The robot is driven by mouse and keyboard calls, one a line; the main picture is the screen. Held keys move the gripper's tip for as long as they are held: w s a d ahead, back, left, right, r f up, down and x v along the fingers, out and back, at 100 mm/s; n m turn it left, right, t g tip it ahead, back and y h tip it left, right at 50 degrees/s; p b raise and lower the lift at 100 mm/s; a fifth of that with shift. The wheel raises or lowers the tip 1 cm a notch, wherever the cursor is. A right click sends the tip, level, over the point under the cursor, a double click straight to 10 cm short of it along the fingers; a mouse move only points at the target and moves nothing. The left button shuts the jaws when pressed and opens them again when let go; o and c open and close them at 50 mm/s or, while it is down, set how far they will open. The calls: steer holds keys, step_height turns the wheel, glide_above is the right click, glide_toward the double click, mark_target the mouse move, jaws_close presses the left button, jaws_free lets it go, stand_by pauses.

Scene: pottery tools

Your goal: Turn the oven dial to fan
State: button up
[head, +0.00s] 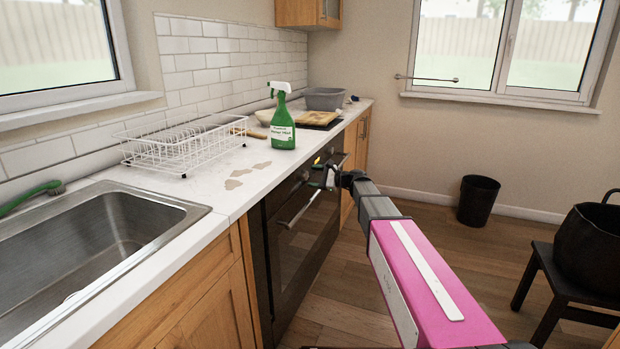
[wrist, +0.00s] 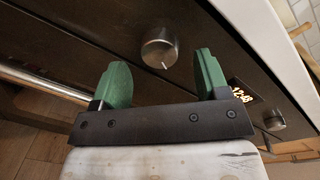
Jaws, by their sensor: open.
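The oven (head: 290,252) is a dark built-in unit under the white worktop. In the wrist view a round silver dial (wrist: 159,47) on its dark panel shows just beyond my fingertips, centred between them in the picture. A small pale mark is at the dial's lower edge. A second silver dial (wrist: 273,121) is at the right, past a lit clock display (wrist: 240,92). No fan symbol can be made out. My gripper (wrist: 160,68) has two green fingers spread apart with nothing between them. In the head view my gripper (head: 328,176) is at the oven's upper front.
The oven's bar handle (wrist: 42,82) runs below the panel at the left of the wrist view. The worktop (head: 215,192) overhangs above and holds a green spray bottle (head: 282,125) and a wire dish rack (head: 180,148). Open wooden floor (head: 430,235) lies to the right.

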steer(key=v, duration=0.8)
steer(key=shift+d, duration=0.25)
steer(key=s+d+f+n+g+h, duration=0.3)
steer(key=s+f+n+h, duration=0.35)
steer(key=s+f, duration=0.9)
steer(key=s+d+f+n+g+h, duration=0.1)
steer(key=s+d+f+n+h, duration=0.2)
steer(key=s, duration=0.4)
steer(key=s+d+f+n+g+h, duration=0.1)
steer(key=s+d+f+n+h, duration=0.2)
steer(key=s+d+f+h, duration=0.3)
steer(key=shift+s+d+f+h, duration=0.2)
steer(key=shift+s+d+h, duration=0.4)
steer(key=shift+s, duration=0.6)
